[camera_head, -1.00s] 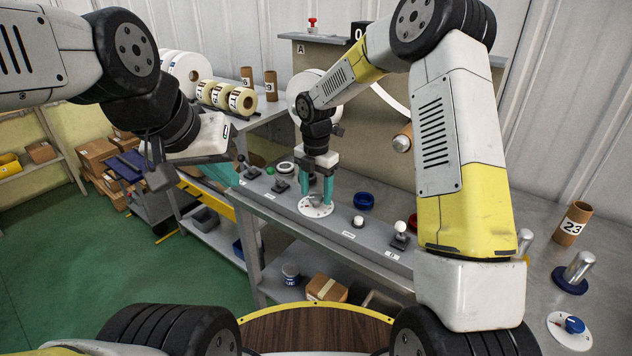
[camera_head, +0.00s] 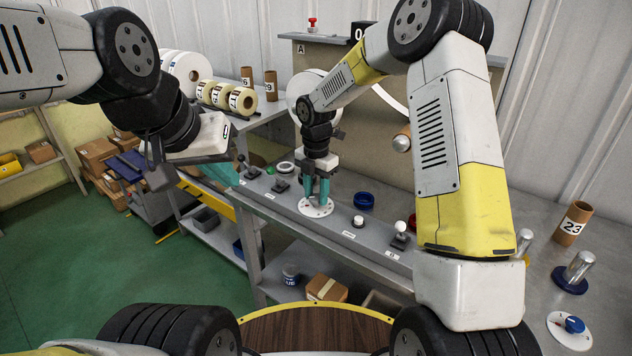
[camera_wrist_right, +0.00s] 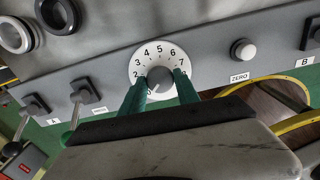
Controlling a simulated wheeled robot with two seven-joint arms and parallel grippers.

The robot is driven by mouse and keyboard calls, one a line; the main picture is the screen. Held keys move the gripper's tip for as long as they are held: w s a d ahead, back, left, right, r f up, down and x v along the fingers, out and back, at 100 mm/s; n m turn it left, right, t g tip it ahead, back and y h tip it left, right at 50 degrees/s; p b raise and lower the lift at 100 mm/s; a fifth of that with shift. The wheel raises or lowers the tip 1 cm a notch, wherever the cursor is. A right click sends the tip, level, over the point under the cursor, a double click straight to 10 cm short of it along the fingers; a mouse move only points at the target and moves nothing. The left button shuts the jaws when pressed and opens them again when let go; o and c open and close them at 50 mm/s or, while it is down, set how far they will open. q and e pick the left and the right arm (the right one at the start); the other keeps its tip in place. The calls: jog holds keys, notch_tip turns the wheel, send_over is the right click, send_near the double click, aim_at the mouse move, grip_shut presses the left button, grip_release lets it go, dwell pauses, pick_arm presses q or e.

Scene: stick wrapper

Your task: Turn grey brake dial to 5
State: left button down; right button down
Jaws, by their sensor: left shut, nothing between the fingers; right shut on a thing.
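The grey brake dial is a grey knob (camera_wrist_right: 160,79) on a round white plate (camera_wrist_right: 145,58) with black numbers; 2 to 7 can be read in the right wrist view. The plate also shows in the head view (camera_head: 316,212) on the front panel of the bench. My right gripper (camera_head: 318,195) points down with its teal fingers on either side of the knob, shut on it. These fingers (camera_wrist_right: 160,92) hide the lower part of the plate. I cannot tell which number the knob points at. My left gripper (camera_head: 155,172) is shut and empty, in the air at the left.
On the same panel are a white button (camera_wrist_right: 243,49) labelled ZERO and levers (camera_head: 281,184) to the left. A white-knobbed lever (camera_head: 400,231) stands to the right. A blue ring (camera_head: 364,201) lies behind the panel. A second dial with a blue knob (camera_head: 574,325) is far right.

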jog(key=m, duration=0.4)
jog(key=shift+m, duration=0.3)
jog(key=m, duration=0.3)
jog(key=shift+m, duration=0.3)
jog(key=m, duration=0.3)
jog(key=shift+m, duration=0.3)
jog(key=m, duration=0.4)
jog(key=shift+m, duration=0.3)
jog(key=m, duration=1.2)
jog(key=shift+w+m, duration=0.1)
jog(key=shift+m, duration=0.3)
jog(key=shift+r, duration=0.1)
